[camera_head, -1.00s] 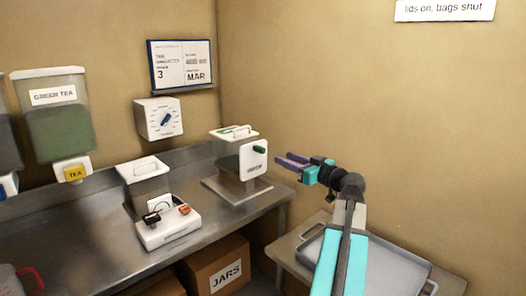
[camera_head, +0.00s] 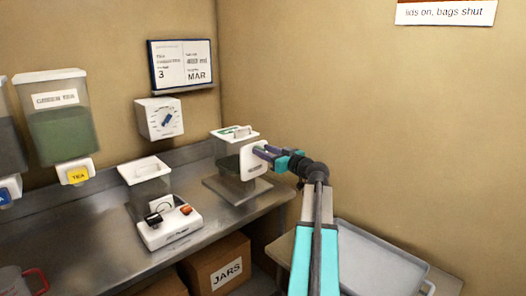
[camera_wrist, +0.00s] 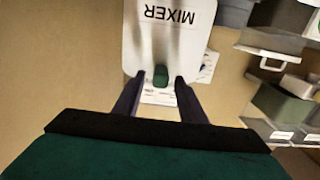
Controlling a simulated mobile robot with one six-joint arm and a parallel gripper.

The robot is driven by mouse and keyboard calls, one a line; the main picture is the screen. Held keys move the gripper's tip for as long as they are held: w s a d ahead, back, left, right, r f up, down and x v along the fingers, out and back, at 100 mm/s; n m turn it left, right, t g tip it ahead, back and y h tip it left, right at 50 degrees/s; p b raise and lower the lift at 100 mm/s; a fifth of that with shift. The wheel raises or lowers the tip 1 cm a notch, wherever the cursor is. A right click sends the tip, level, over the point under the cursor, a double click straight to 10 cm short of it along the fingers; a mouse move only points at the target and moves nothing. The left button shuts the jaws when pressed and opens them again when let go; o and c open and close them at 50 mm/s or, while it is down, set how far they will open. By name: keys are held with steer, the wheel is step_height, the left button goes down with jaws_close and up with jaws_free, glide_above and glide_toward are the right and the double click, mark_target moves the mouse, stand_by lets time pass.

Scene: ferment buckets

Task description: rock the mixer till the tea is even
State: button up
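The mixer (camera_head: 252,160) stands at the right end of the steel counter, a clear tub with a white lid and a white side plate. In the wrist view its plate (camera_wrist: 150,38) reads MIXER upside down, and a green knob (camera_wrist: 161,77) sticks out below the lettering. My gripper (camera_head: 262,150) is at the plate from the right. In the wrist view my gripper (camera_wrist: 159,82) is open, one finger on each side of the knob, with gaps between. The tea inside the tub is too small to judge in the head view.
A white device (camera_head: 168,228) with a black and an orange switch sits left of the mixer, by a lidded clear tub (camera_head: 150,180). A tea dispenser (camera_head: 62,125) hangs at left. A dial box (camera_head: 160,118) is on the wall. A grey tray (camera_head: 375,262) lies at right.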

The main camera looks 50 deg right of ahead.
steer(key=shift+w, duration=0.15)
jaws_close()
steer(key=shift+a, duration=0.3)
steer(key=shift+d, duration=0.3)
steer(key=shift+d, duration=0.1)
